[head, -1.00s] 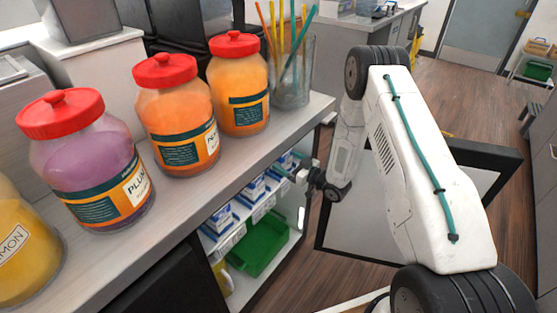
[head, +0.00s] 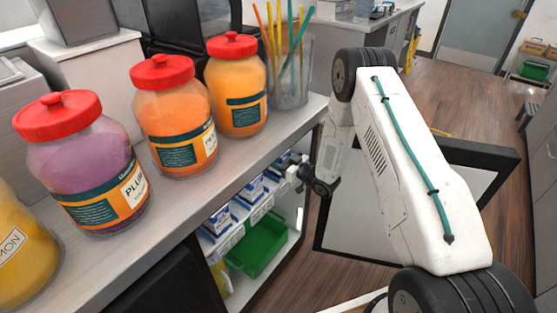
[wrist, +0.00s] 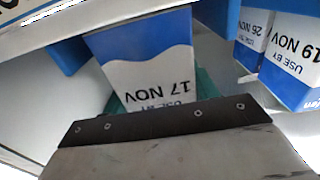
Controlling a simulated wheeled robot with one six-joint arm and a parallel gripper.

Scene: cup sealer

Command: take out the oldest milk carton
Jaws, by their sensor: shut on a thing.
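My gripper (head: 296,172) reaches through the open front of the under-counter fridge to its upper shelf. In the wrist view, a blue and white milk carton (wrist: 145,58) marked USE BY 17 NOV sits between my teal fingers, and my gripper is shut on it. The fingers are mostly hidden behind the dark wrist plate. Beside it on the right are a carton marked 19 NOV (wrist: 294,50) and one marked 26 NOV (wrist: 252,38). In the head view, more blue and white cartons (head: 217,222) stand along the shelf; their dates are too small to read there.
A green bin (head: 262,245) sits below the cartons. The fridge door (head: 390,215) stands open to the right. Lidded jars (head: 172,120) and a glass of coloured straws (head: 290,80) stand on the counter above. A white shelf edge (wrist: 100,22) crosses the top of the wrist view.

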